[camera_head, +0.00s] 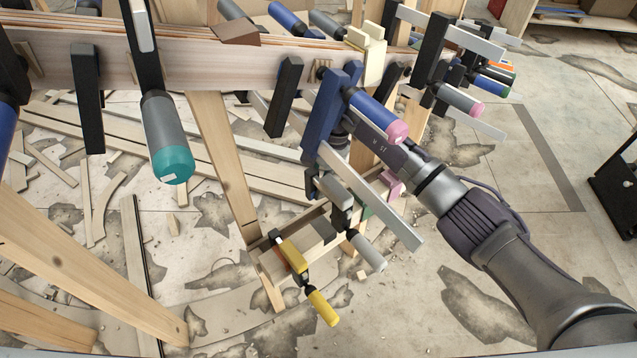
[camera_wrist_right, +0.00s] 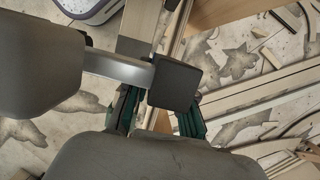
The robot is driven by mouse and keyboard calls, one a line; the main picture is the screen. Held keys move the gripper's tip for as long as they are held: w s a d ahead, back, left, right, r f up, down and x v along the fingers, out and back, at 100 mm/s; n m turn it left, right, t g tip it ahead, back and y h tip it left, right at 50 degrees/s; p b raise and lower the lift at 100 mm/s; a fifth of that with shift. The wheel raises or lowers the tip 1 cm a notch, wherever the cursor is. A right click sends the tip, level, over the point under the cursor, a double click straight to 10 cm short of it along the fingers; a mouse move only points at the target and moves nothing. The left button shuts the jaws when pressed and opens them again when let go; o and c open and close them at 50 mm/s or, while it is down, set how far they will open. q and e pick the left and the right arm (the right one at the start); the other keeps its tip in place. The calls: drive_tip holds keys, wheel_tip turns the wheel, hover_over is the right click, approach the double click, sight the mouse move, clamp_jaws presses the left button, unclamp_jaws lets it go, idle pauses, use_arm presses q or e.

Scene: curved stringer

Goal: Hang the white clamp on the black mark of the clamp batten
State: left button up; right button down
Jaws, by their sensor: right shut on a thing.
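My right gripper (camera_head: 345,138) reaches in from the right, below the curved stringer. Its fingertips are largely hidden behind a blue clamp (camera_head: 323,115) with a pink-ended handle. In the right wrist view, its teal fingers (camera_wrist_right: 160,115) are shut, with a metal bar (camera_wrist_right: 120,68) and dark pad (camera_wrist_right: 175,84) close in front. The held part is mostly hidden, and I cannot tell its colour. A cream-white clamp jaw (camera_head: 370,55) sits on the stringer's top edge. The wooden clamp batten (camera_head: 270,265) stands low, with a yellow clamp (camera_head: 292,255) on it. I cannot make out the black mark.
The curved stringer (camera_head: 220,62) spans the top, carrying several clamps. A teal-ended clamp handle (camera_head: 168,140) hangs at left. A long metal bar (camera_head: 385,212) slants below my gripper. Wood offcuts (camera_head: 100,205) litter the left floor. The right floor is mostly clear.

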drive_tip(key=shift+a, duration=0.1)
drive_tip(key=shift+d+b+x, duration=0.25)
drive_tip(key=shift+b+x, duration=0.4)
drive_tip(key=shift+x, duration=0.4)
drive_tip(key=shift+w+f+b, duration=0.1)
drive_tip(key=shift+f+b, duration=0.7)
drive_tip(key=shift+f, duration=0.95)
drive_tip(key=shift+d+b, duration=0.1)
drive_tip(key=shift+b, duration=0.8)
drive_tip(key=shift+f, duration=0.1)
drive_tip(key=shift+f+b, duration=0.3)
drive_tip(key=shift+b, duration=0.15)
drive_tip(key=shift+f, duration=0.15)
